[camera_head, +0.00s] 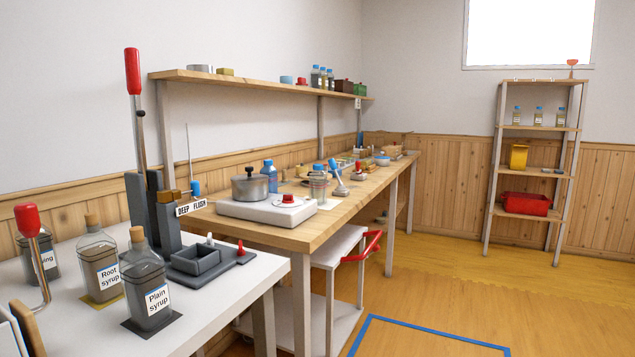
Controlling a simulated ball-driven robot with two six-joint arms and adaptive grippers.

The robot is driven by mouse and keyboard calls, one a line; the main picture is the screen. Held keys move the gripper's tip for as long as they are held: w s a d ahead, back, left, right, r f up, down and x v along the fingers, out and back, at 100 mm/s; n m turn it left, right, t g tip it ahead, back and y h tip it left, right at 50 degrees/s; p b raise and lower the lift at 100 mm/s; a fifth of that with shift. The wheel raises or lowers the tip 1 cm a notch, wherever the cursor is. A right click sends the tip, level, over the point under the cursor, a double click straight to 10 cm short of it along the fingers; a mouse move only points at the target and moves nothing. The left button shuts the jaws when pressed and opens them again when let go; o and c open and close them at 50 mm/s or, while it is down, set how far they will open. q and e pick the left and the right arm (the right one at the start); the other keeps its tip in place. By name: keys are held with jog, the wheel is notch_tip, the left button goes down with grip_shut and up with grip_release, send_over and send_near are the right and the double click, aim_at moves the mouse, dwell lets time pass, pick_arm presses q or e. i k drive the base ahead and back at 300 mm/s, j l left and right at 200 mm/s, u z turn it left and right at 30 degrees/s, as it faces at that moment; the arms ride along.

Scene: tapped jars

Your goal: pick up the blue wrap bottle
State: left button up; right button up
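A blue bottle (270,176) stands on the long wooden bench (312,239), towards the wall. It looks upright, just behind and right of a lidded metal pot (250,187); the pot may hide a little of its lower part. It is small here, so I cannot read a label or make out the edges of a wrap. Neither of my grippers shows in the head view, and nothing is seen touching the bottle.
A white hotplate (268,211) and a clear jar (319,187) stand near the bottle. The white table (215,307) in front holds syrup bottles (149,290) and a tall red-handled lever (133,72).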

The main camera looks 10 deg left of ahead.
aim_at(269, 169)
jog(key=i+l+z, duration=0.2)
jog(key=i+z, duration=0.6)
jog(key=i, duration=2.65)
jog(key=i+u, duration=0.25)
jog(key=u, duration=0.15)
jog(key=i+l+u, duration=0.15)
jog(key=u, duration=0.2)
jog(key=i+l+u, duration=0.2)
jog(key=u, duration=0.2)
jog(key=i+l+u, duration=0.2)
jog(key=u, duration=0.2)
